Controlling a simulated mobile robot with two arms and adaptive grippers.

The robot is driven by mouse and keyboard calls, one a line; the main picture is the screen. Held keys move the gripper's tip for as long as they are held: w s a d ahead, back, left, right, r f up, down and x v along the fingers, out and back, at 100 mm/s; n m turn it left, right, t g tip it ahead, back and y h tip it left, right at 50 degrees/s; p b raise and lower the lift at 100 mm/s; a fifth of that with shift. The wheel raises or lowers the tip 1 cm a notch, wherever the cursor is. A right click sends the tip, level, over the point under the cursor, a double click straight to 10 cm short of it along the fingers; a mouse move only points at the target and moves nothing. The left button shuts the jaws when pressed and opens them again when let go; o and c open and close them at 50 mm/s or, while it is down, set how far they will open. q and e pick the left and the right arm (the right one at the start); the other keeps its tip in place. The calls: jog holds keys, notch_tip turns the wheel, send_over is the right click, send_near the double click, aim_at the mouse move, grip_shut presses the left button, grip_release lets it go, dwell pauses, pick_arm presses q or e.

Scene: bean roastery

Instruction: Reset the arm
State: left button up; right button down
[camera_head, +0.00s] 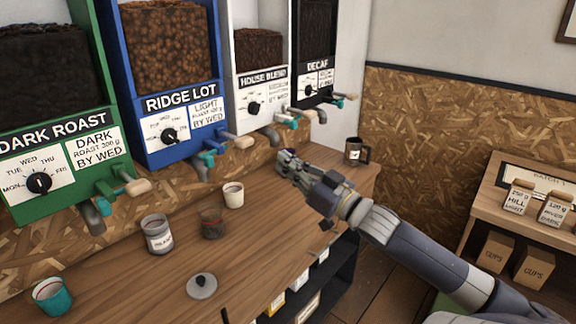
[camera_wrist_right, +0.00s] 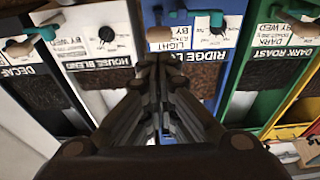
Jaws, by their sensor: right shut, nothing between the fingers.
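My right gripper (camera_head: 284,158) reaches in from the right, over the wooden counter and in front of the dispensers. Its fingers are shut with nothing between them. They also show closed together in the right wrist view (camera_wrist_right: 158,70), where the dispensers appear upside down. My left gripper is not in view.
Green Dark Roast (camera_head: 60,150), blue Ridge Lot (camera_head: 180,95), white House Blend (camera_head: 262,70) and black Decaf (camera_head: 318,68) dispensers line the wall. The counter (camera_head: 130,290) holds a labelled jar (camera_head: 157,236), a glass (camera_head: 212,224), a white cup (camera_head: 233,196), a teal cup (camera_head: 52,297), a lid (camera_head: 202,287) and a dark mug (camera_head: 356,152).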

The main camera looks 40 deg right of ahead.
dwell(0.6)
